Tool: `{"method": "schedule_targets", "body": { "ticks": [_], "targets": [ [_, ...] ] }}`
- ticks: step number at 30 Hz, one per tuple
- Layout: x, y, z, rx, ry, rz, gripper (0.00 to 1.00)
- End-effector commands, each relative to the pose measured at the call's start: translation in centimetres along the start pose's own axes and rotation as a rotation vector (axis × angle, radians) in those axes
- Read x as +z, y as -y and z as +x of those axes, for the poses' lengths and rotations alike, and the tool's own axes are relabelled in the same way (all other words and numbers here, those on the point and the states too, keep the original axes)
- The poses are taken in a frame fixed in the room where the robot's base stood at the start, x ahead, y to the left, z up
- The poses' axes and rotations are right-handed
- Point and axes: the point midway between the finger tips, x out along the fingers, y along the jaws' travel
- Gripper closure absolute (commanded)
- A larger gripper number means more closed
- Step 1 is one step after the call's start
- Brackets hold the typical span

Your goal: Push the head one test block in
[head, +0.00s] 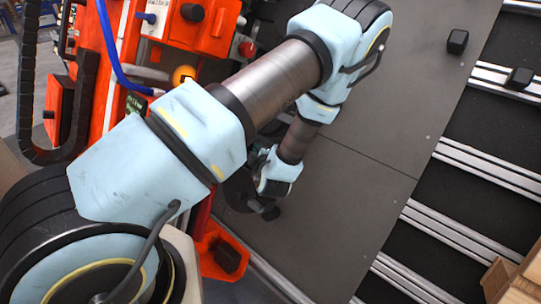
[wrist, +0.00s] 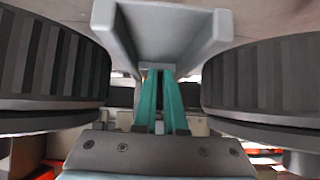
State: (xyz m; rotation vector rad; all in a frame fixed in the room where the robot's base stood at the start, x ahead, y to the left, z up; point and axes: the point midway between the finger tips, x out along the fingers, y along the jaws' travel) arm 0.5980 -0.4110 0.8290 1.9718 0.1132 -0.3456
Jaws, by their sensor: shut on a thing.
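In the wrist view, my gripper (wrist: 163,74) has its two teal fingers drawn close together. I cannot make out a test block with certainty. In the head view, my wrist hides the fingertips and whatever they hold, beside the red machine.
Dark ribbed round parts (wrist: 50,65) flank the fingers closely on both sides. The red machine (head: 175,40) with a blue hose (head: 112,55) stands at the left. A grey plate (head: 345,200) is clear; black blocks (head: 457,41) and metal rails (head: 490,165) lie to the right.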

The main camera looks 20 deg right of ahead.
Motion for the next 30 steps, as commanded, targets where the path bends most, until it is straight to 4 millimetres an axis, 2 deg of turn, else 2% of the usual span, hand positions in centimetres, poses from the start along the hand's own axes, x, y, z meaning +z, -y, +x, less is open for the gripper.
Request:
{"method": "schedule_targets", "body": {
  "ticks": [1,2,30],
  "targets": [
    [-2.4,-0.6,1.8,0.018,-0.056,-0.01,1.0],
    [-2.4,-0.6,1.8,0.018,-0.056,-0.01,1.0],
    [2.0,-0.7,-3.8,0.017,-0.045,-0.005,1.0]
  ]
}}
